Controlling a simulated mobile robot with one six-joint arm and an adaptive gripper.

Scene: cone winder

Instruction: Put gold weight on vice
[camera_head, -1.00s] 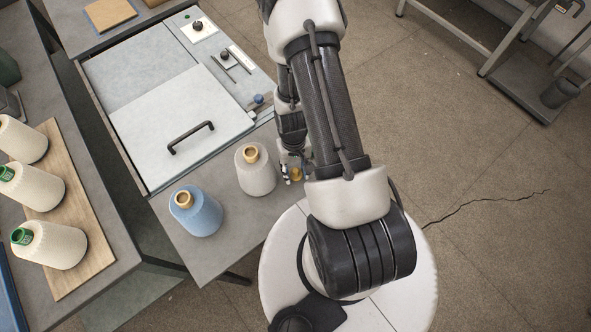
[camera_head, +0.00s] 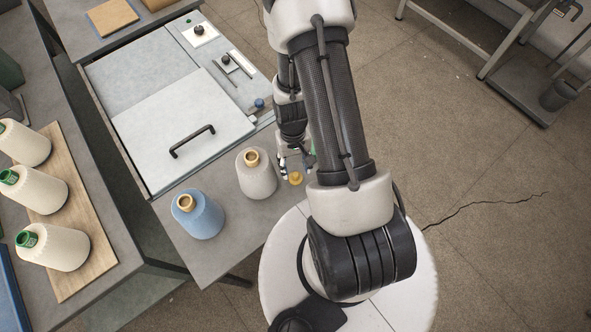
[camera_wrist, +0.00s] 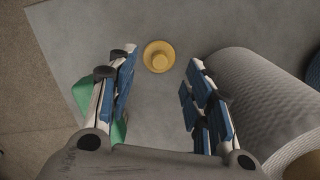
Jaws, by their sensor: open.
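The gold weight (camera_head: 296,178) is a small round brass-coloured piece with a raised knob, upright on the grey tabletop near its right edge. In the wrist view the weight (camera_wrist: 158,56) shows from above, just beyond the fingertips and in line with the gap between them. My gripper (camera_wrist: 157,75) is open and empty, its blue-padded fingers apart on either side of that line. In the head view my gripper (camera_head: 284,168) is beside the weight, partly hidden by my arm. I cannot tell for sure which fitting is the vice.
A grey-white cone (camera_head: 256,174) stands close left of the weight, and a blue cone (camera_head: 197,214) farther left. Behind are a panel with a black handle (camera_head: 192,141) and small knobbed fittings (camera_head: 226,62). A green piece (camera_wrist: 86,95) shows behind the left finger.

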